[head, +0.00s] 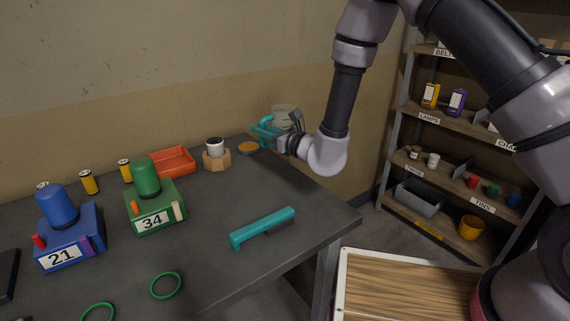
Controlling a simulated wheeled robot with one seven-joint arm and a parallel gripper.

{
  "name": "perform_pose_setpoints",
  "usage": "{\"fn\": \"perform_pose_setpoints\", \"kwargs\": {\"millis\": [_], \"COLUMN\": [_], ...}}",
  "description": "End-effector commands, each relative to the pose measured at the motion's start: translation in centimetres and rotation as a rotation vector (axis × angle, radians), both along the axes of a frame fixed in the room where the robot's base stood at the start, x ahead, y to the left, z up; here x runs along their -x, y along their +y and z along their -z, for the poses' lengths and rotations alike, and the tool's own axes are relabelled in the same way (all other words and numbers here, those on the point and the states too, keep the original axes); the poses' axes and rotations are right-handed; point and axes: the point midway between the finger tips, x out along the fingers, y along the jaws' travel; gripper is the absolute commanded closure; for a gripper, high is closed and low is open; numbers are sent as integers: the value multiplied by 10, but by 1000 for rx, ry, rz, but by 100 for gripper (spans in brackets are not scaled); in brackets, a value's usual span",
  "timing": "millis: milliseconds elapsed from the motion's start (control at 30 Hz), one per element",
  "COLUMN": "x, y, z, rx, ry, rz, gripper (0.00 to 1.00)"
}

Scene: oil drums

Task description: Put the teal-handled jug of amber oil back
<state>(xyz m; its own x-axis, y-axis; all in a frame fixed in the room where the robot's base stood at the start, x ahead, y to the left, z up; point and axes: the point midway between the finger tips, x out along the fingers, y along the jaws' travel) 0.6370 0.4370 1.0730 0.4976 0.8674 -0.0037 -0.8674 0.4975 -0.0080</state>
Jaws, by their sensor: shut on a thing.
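The jug (283,111) shows as a pale, partly hidden body behind my gripper at the far right corner of the table. Its teal handle (264,131) shows to the left of the fingers. My gripper (277,138) is shut on the jug. The wrist and fingers cover much of it, and I cannot make out the oil inside or tell its exact height above the table. A round amber-brown disc (248,147) lies on the table just to the left of and below the jug.
Labelled shelves (455,175) stand right.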

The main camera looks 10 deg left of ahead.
Motion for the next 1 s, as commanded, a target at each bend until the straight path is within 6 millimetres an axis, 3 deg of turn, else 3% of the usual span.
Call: {"fn": "perform_pose_setpoints", "kwargs": {"millis": [100,367,600,1000], "x": [0,0,0,0], "y": [0,0,0,0], "z": [23,44,77,83], "rx": [2,1,1,0], "ry": [2,0,1,0], "rz": [-1,0,-1,0], "gripper": [100,100,100,100]}}
